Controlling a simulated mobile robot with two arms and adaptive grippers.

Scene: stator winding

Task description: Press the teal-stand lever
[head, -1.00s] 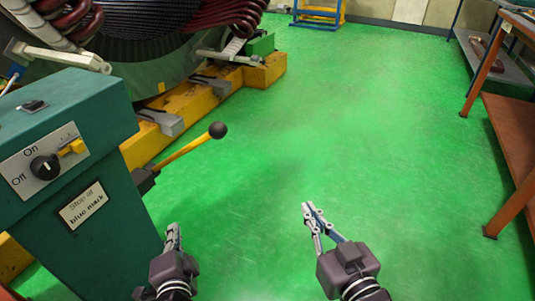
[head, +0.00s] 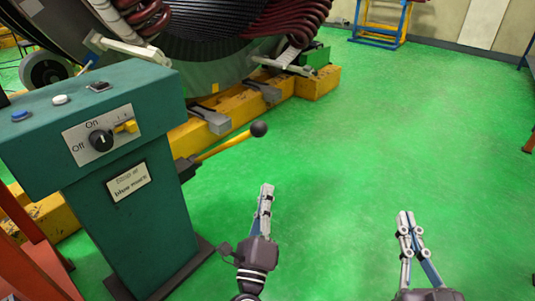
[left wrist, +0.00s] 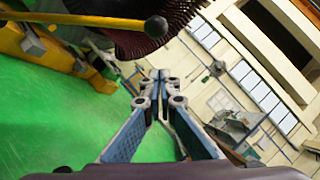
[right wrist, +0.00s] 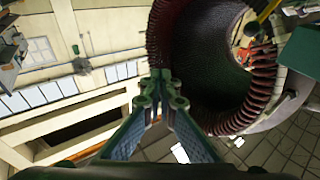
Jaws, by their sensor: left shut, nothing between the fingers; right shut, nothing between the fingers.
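The teal stand (head: 135,215) is at the left in the head view, with an On/Off knob (head: 101,140) and a sign reading "blue mark". Its lever (head: 225,146) is a yellow rod from the stand's right side, rising to the right to a black ball knob (head: 258,129). The lever also crosses the top left of the left wrist view (left wrist: 90,20). My left gripper (head: 267,188) is shut and empty, below and apart from the knob in the head view. My right gripper (head: 405,215) is shut and empty, farther right over the floor.
A large stator (head: 215,60) with dark red coils rests on a yellow base (head: 318,82) behind the lever. An orange frame (head: 40,265) is at the lower left. The green floor (head: 420,130) to the right is clear.

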